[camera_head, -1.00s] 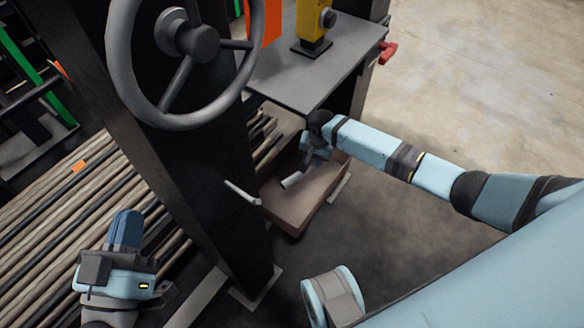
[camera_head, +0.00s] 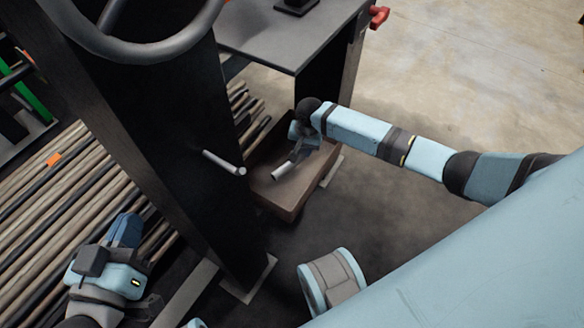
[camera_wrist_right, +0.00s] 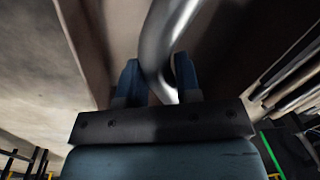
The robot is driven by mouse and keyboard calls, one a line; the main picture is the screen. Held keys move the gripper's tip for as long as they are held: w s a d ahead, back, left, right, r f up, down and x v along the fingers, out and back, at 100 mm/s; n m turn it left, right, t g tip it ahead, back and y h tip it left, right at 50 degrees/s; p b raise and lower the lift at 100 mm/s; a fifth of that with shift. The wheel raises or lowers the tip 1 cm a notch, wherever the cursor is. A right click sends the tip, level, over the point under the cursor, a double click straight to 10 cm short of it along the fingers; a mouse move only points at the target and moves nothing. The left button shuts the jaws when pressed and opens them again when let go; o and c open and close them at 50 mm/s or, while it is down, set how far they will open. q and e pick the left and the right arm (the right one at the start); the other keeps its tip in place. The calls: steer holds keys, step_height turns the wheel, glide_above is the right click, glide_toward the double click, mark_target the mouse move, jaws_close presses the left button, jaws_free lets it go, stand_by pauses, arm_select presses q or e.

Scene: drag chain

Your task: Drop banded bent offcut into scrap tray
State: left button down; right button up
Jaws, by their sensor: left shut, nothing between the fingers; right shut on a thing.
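A bent silver metal tube (camera_head: 283,170), the offcut, is held by my right gripper (camera_head: 297,152) over the scrap tray. The tray is an open brown box (camera_head: 290,207) on the floor beside the dark column. In the right wrist view the curved tube (camera_wrist_right: 158,45) passes between the two blue fingers of the right gripper (camera_wrist_right: 158,75), which is shut on it. No band shows on the part in view. I cannot tell whether the tube touches the tray. My left gripper (camera_head: 126,229) is shut and empty, at the lower left, away from the tray.
A dark column (camera_head: 170,130) with a handwheel (camera_head: 150,50) and a protruding metal rod (camera_head: 222,161) stands left of the tray. A grey table (camera_head: 290,35) is behind it. Long bars (camera_head: 60,200), one with an orange mark, lie at left. Floor at right is clear.

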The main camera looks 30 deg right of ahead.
steer(key=o, duration=1.1)
arm_select(q)
step_height(320, 180, up, 8)
steer(key=n+t+p, duration=0.1)
steer(key=t+p, duration=0.2)
steer(key=p, duration=0.3)
steer(key=shift+s+a+r+p, duration=0.2)
steer(key=shift+s+p, duration=0.15)
arm_select(e)
steer(key=r, duration=0.9)
steer(key=s+d+r, duration=0.1)
steer(key=r, duration=0.3)
steer(key=shift+r, duration=0.35)
